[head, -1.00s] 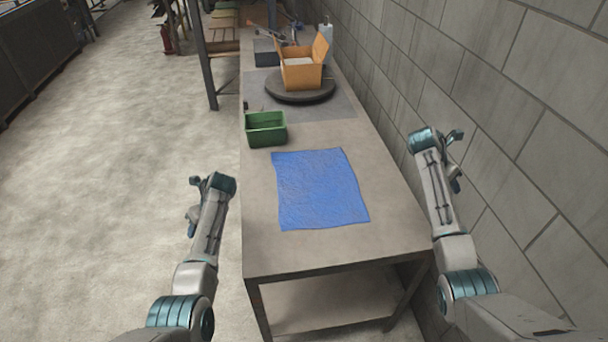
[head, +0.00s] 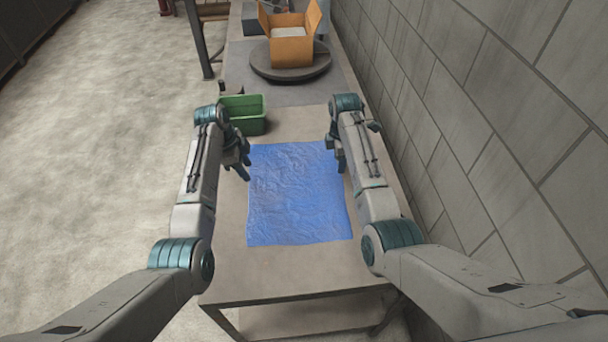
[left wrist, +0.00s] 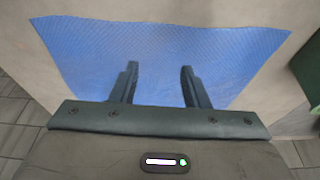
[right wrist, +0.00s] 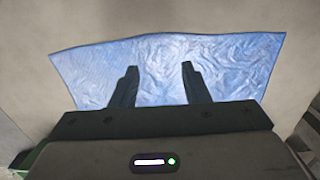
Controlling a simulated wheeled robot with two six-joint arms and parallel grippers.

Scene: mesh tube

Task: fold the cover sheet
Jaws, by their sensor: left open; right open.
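The blue cover sheet (head: 297,200) lies flat and slightly wrinkled on the table, with no fold visible. Nothing is between either pair of fingers. I cannot tell whether the fingertips touch the sheet.
A green bin (head: 245,113) stands just beyond the sheet, close to my left arm. An open cardboard box (head: 290,45) sits on a dark round turntable (head: 290,68) farther back. A block wall (head: 480,130) runs along the table's right side. The table's near end (head: 285,278) is clear.

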